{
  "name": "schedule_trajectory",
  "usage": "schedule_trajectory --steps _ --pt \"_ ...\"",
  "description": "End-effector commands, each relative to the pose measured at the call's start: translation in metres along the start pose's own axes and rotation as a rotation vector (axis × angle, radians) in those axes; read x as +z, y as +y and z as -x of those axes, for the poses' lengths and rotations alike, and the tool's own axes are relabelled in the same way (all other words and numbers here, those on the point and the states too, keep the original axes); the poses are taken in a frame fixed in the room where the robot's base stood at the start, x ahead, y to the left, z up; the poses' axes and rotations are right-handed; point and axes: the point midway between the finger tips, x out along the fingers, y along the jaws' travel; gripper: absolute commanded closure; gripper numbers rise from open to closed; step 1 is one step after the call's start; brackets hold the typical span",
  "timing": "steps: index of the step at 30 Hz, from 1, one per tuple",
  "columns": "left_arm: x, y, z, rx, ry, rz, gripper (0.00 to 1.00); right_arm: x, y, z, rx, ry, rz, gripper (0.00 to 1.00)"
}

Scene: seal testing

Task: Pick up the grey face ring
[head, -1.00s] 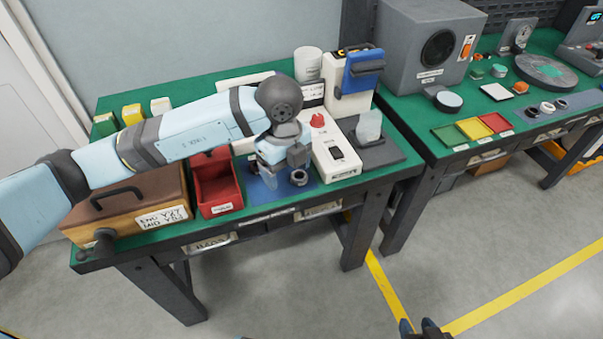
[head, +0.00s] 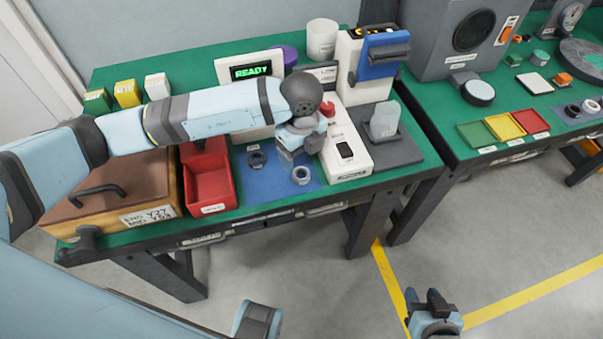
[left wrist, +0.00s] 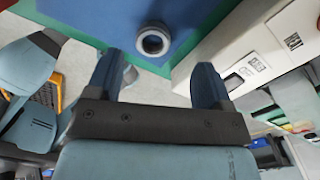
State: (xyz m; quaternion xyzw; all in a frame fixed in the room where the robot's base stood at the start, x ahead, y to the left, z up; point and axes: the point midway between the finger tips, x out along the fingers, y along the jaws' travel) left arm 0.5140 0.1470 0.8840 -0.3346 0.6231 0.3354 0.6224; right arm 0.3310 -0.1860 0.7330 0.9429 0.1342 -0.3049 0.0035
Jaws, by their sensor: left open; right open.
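The grey face ring (head: 301,175) lies on the blue mat (head: 270,189) on the green bench. It also shows in the left wrist view (left wrist: 152,41), ahead of the gap between my fingers and apart from them. A darker ring (head: 257,158) lies on the same mat to its left. My left gripper (head: 287,158) is above the mat, just behind and left of the grey ring in the head view. In the left wrist view its two blue fingers (left wrist: 154,82) are spread and empty. My right gripper (head: 432,300) is open and empty over the floor.
A red bin (head: 210,188) stands left of the mat, beside a brown box (head: 113,193). A white device with a red knob (head: 345,150) stands close on the mat's right. A READY display (head: 250,72) is behind. The bench's front edge is near the rings.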

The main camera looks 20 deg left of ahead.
Motion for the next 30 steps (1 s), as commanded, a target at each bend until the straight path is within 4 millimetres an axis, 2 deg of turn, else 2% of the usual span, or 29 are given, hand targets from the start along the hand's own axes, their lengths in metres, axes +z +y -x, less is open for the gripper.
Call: schedule_trajectory --steps 8,16,23,26,30 --pt "-0.001 0.003 -0.018 0.001 0.001 0.0 0.26 -0.007 0.001 -0.002 0.001 0.012 0.002 0.57" --pt "-0.004 0.008 -0.056 0.001 0.001 0.001 0.26 -0.007 0.001 -0.003 0.002 0.014 0.0 0.57" --pt "-0.003 0.008 -0.059 0.0 0.0 0.0 0.26 -0.007 0.0 -0.003 0.002 0.015 -0.002 0.57" --pt "-0.003 0.008 -0.059 0.0 0.0 0.0 0.44 -0.007 0.0 -0.003 0.002 0.016 -0.002 0.57" --pt "-0.003 0.008 -0.059 0.0 0.0 0.0 0.77 -0.007 0.001 -0.003 0.002 0.015 -0.002 0.57"
